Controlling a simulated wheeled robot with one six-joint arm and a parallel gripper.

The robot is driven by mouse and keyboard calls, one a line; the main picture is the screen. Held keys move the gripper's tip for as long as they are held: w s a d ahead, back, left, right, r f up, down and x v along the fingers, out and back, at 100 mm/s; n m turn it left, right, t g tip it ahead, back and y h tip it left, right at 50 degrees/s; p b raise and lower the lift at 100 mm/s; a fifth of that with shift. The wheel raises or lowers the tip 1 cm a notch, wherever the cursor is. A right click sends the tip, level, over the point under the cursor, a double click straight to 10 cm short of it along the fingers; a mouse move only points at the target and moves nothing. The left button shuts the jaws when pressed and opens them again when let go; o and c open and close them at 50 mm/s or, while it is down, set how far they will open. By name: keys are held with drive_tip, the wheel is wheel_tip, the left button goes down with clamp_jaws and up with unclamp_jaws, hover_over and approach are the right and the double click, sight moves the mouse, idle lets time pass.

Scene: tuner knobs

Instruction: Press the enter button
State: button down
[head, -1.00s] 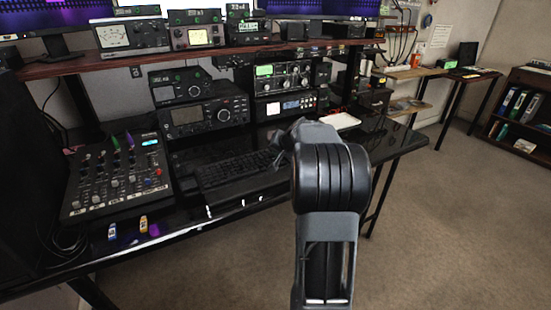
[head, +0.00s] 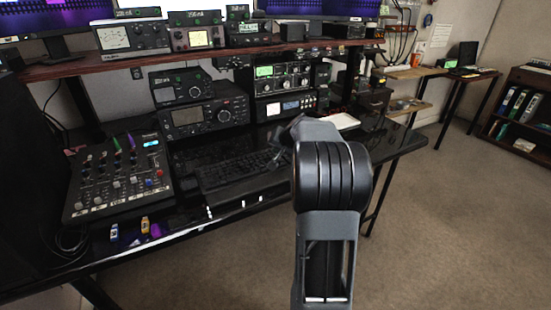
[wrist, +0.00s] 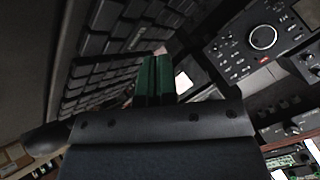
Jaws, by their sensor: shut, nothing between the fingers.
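A black keyboard (head: 235,168) lies on the desk, and my forearm and wrist reach over its right end in the head view. In the wrist view the keyboard (wrist: 110,50) fills the upper left, with its rows of dark keys running steeply. My gripper (wrist: 157,62) shows there with its green fingers together and nothing between them. The fingertips overlap the keyboard's edge in the picture; I cannot tell whether they touch a key. No label reading enter is legible, so I cannot pick out that button. In the head view my fingers are hidden or too small to tell.
A radio with a large round knob (wrist: 263,37) stands close, right of my fingers in the wrist view. More radio gear (head: 283,78) stands at the back of the desk. A mixer (head: 118,180) is at the left. Open carpet lies right of the desk.

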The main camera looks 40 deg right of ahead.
drive_tip(key=shift+r+p, duration=1.65)
drive_tip(key=shift+r, duration=0.8)
drive_tip(key=s+f, duration=0.1)
drive_tip(key=s+a+f+g, duration=0.2)
drive_tip(key=f, duration=0.1)
drive_tip(key=shift+s+f+y, duration=0.1)
drive_tip(key=shift+s+y, duration=0.05)
drive_tip(key=shift+y, duration=0.25)
drive_tip(key=s+a+r+g+p, duration=0.1)
drive_tip(key=s+a, duration=0.1)
drive_tip(key=s+a+r+n+p, duration=0.1)
drive_tip(key=s+a+p, duration=0.1)
drive_tip(key=a, duration=0.1)
drive_tip(key=s+a+r+n+g+p, duration=0.1)
drive_tip(key=s+a+p, duration=0.1)
drive_tip(key=a, duration=0.1)
drive_tip(key=shift+s+a+r+g+y, duration=0.1)
drive_tip(key=shift+s+a+g+y, duration=0.05)
drive_tip(key=shift+s+g+y, duration=0.15)
drive_tip(key=s+a+r+n+g+h+p, duration=0.1)
drive_tip(key=s+a+r+n+p, duration=0.6)
drive_tip(key=s+a+r+p, duration=0.8)
wheel_tip(320, 180, up, 2)
drive_tip(key=shift+a+r+n+p, duration=0.1)
drive_tip(key=shift+a+n+p, duration=0.25)
drive_tip(key=shift+a, duration=0.8)
